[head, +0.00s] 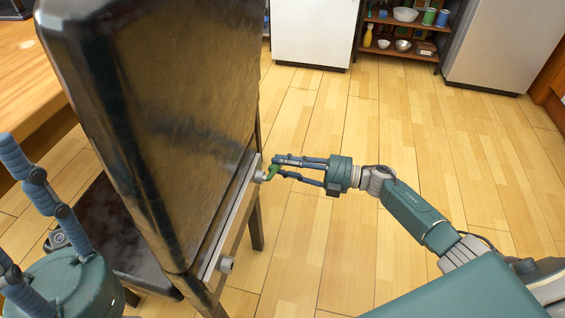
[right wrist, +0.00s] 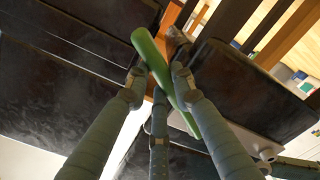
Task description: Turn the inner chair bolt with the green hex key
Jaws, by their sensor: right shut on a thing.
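The green hex key (head: 273,171) is in my right gripper (head: 275,169), at the far bolt (head: 259,176) on the chair's rail. In the right wrist view the green hex key (right wrist: 150,55) runs between the fingers of my right gripper (right wrist: 160,80). Whether its tip is seated in the bolt cannot be told. A second bolt (head: 226,264) sticks out nearer to me on the same rail. The chair (head: 160,100) has a dark, shiny back and stands upright. My left gripper (head: 45,235) is at the lower left, its fingers spread apart, holding nothing visible.
A wooden table (head: 30,75) stands at the left behind the chair. A white cabinet (head: 312,30) and a shelf (head: 398,50) with bowls and cups stand at the back. The wooden floor (head: 400,130) right of the chair is clear.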

